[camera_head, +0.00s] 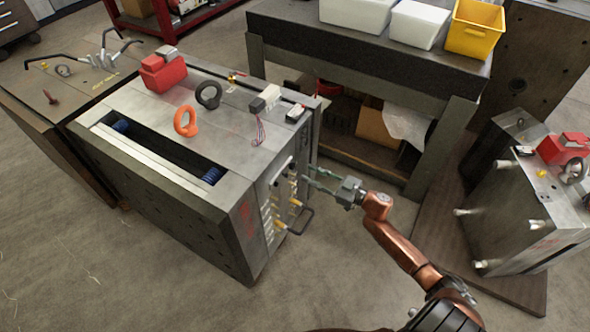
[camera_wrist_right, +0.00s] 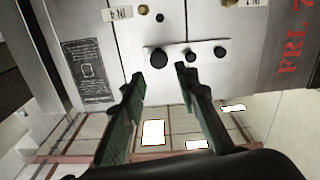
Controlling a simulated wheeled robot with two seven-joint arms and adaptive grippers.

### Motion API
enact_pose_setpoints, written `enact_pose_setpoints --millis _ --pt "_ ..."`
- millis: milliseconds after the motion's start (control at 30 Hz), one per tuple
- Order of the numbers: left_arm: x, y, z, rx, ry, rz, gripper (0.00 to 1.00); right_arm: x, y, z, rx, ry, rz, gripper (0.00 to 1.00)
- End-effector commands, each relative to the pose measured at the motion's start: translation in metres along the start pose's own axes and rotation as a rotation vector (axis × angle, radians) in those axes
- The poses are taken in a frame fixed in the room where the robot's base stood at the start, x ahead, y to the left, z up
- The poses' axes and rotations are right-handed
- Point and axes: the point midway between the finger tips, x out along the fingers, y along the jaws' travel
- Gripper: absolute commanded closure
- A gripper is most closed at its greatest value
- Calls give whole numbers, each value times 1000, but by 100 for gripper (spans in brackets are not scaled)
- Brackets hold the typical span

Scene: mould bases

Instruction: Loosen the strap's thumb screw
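The strap (camera_wrist_right: 205,53) is a short pale bar on the mould base's side face in the right wrist view, lying across the seams between plates. A large black round knob (camera_wrist_right: 158,57) sits at its left end, and smaller dark round heads show along it to the right. I cannot tell for sure which one is the thumb screw. The mould base (camera_head: 172,160) is the big grey steel block in the head view. My right gripper (camera_head: 309,180) is open and empty beside that side face. In the wrist view its fingertips (camera_wrist_right: 161,76) are just below the strap, apart from each other.
Yellow-ended fittings and a dark handle (camera_head: 302,220) stick out of the same face below. A red clamp-like block (camera_head: 163,72), an orange ring (camera_head: 186,122) and a black ring (camera_head: 208,95) are on top. A dark bench (camera_head: 370,60) stands behind; the floor in front is clear.

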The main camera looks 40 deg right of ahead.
Motion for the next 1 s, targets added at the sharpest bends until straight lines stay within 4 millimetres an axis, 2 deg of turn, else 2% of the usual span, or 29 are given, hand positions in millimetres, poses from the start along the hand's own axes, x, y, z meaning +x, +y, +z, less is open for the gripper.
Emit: enact_pose_setpoints --millis 200,400,800,1000 --pt "-19 0 -19 -9 2 2 60 36 0 4 1 -2 0 71" --pt "-35 5 -29 -8 3 8 60 56 0 3 1 -2 2 71" --pt "-41 7 -32 -7 2 10 60 62 1 2 1 -3 4 72" --pt "-41 7 -32 -7 2 10 60 62 1 2 1 -3 4 86"
